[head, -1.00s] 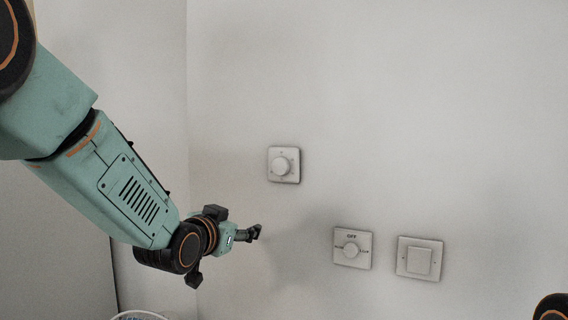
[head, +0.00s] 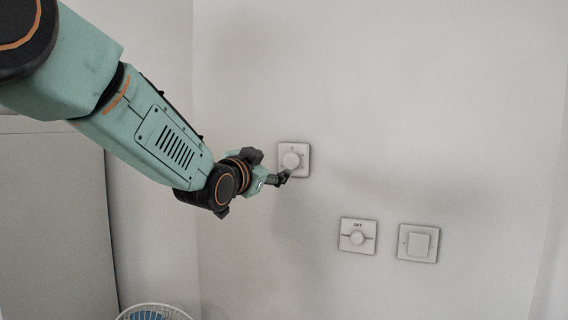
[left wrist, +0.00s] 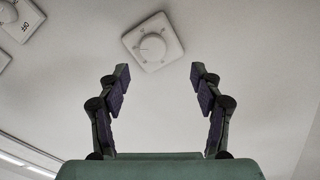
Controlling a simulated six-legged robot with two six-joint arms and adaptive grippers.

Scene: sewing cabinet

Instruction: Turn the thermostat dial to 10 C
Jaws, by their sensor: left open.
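The thermostat dial (head: 291,160) is a round white knob on a square white wall plate. It also shows in the left wrist view (left wrist: 153,46), at the top, beyond and between the fingertips. My left gripper (head: 284,177) is just below and left of the knob in the head view, over the plate's lower left corner. In the left wrist view my left gripper (left wrist: 158,78) is open with nothing between its fingers. The knob looks clear of both fingers. The dial's markings are too small to read. My right gripper is not in view.
A second plate with a knob marked OFF (head: 357,237) and a square wall switch (head: 418,243) are lower right on the wall. A fan (head: 152,311) shows at the bottom left, near a grey cabinet (head: 55,220). The wall around the dial is bare.

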